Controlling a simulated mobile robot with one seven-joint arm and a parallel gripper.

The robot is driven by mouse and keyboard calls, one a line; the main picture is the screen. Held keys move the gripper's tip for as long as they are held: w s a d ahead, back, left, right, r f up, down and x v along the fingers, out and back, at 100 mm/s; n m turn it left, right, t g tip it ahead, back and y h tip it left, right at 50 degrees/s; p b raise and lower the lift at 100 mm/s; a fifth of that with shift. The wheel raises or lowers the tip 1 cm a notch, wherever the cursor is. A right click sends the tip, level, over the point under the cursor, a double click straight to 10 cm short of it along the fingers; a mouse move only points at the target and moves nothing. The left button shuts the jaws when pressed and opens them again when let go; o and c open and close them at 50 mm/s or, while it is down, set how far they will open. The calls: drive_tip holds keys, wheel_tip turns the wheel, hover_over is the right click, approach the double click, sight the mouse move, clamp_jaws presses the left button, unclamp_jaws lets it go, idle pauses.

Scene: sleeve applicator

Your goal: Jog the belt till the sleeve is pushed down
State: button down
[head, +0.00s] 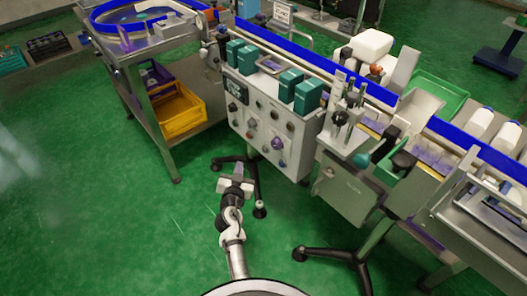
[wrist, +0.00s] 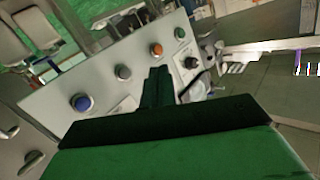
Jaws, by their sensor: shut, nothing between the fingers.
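The grey control panel (head: 262,122) hangs on the front of the conveyor. In the wrist view its face (wrist: 60,85) carries a blue button (wrist: 80,102), a grey button (wrist: 122,73), an orange button (wrist: 156,49) and a black knob (wrist: 190,62). My gripper (head: 238,172) is in front of and below the panel in the head view. In the wrist view its dark fingers (wrist: 158,72) are shut with nothing between them and overlap the panel below the orange button; contact cannot be told. The conveyor belt runs beside blue rails (head: 300,53). I cannot make out the sleeve.
Teal boxes (head: 307,96) stand atop the panel housing. A steel table (head: 160,52) with a yellow bin (head: 178,110) is at left. Black stand feet (head: 315,254) sit on the floor near my arm. The green floor (head: 90,215) at left is clear.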

sight(265, 150)
drive_tip(key=m, duration=0.3)
drive_tip(key=a+m, duration=0.1)
drive_tip(key=shift+s+m, duration=0.3)
drive_tip(key=shift+m, duration=0.1)
drive_tip(key=w+d+p, duration=0.4)
drive_tip(key=w+d, duration=0.1)
drive_tip(key=d, duration=0.2)
drive_tip(key=shift+p, duration=0.3)
drive_tip(key=shift+w+d, duration=0.2)
drive_tip(key=shift+d, duration=0.05)
idle(1.7)
drive_tip(key=shift+w+d, duration=0.15)
drive_tip(key=shift+d, duration=0.05)
